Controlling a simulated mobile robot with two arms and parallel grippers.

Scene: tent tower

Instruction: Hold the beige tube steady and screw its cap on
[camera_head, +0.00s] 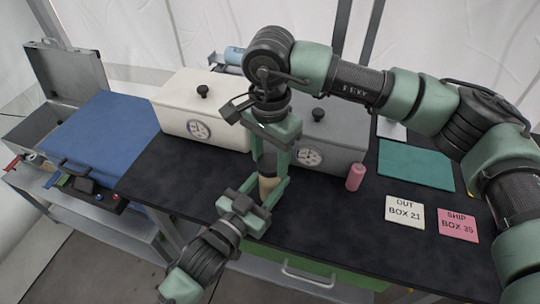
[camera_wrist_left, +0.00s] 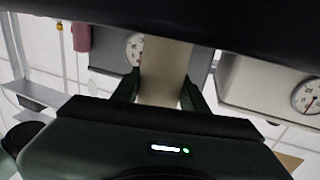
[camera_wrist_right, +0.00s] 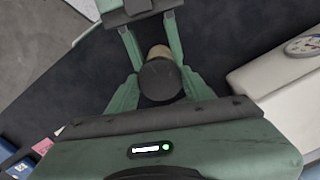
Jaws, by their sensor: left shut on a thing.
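The beige tube (camera_head: 268,187) stands upright at the front of the black table. My left gripper (camera_head: 265,190) is shut on it from the front. The tube also shows between the left fingers in the left wrist view (camera_wrist_left: 164,72). My right gripper (camera_head: 269,165) points down right above the tube. In the right wrist view its fingers lie against both sides of a dark round cap (camera_wrist_right: 160,82), which covers most of the tube (camera_wrist_right: 158,53). I cannot tell whether the cap touches the tube's rim.
A white box (camera_head: 190,125) and a grey box (camera_head: 335,137), each with a dial, stand behind. A pink bottle (camera_head: 355,177) stands right of the grippers. A teal mat (camera_head: 415,165) and two label cards lie further right. The black table's left front is clear.

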